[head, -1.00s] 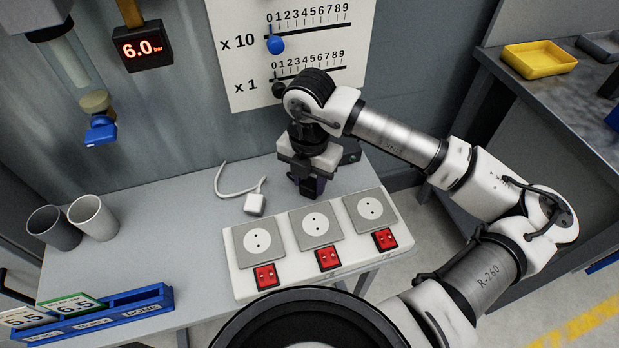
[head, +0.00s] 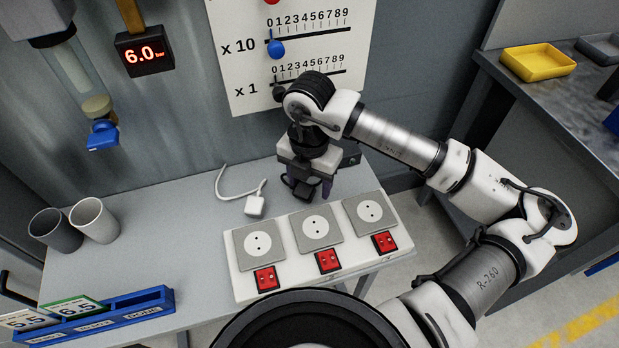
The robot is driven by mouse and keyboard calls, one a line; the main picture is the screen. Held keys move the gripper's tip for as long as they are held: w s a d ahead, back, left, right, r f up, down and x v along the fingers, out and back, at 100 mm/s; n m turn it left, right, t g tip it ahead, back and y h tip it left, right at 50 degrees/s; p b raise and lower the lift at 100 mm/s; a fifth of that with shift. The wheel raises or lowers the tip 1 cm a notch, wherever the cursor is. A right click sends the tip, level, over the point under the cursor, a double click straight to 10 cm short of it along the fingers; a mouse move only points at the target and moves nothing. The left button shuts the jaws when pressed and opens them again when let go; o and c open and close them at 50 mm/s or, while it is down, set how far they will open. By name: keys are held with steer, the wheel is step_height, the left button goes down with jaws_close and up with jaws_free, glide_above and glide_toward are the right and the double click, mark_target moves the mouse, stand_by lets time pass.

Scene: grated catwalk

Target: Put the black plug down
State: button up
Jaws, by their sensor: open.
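My gripper (head: 309,187) points down over the table just behind the middle socket of the white socket strip. Its fingers are spread apart, one on each side of a small dark shape. That shape looks like the black plug (head: 304,189), at table height between the fingers. The gripper body covers part of it, and I cannot tell whether a finger still touches it.
A white plug (head: 255,206) with its cable lies left of my gripper. Two cups (head: 93,220) and a blue card rack (head: 120,309) stand at the left. A board with sliders (head: 240,75) is on the wall behind. The table's left middle is clear.

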mark_target(310, 185)
steer(key=shift+r+b, duration=0.3)
steer(key=shift+r, duration=0.45)
step_height(310, 185, up, 11)
steer(key=b, duration=0.2)
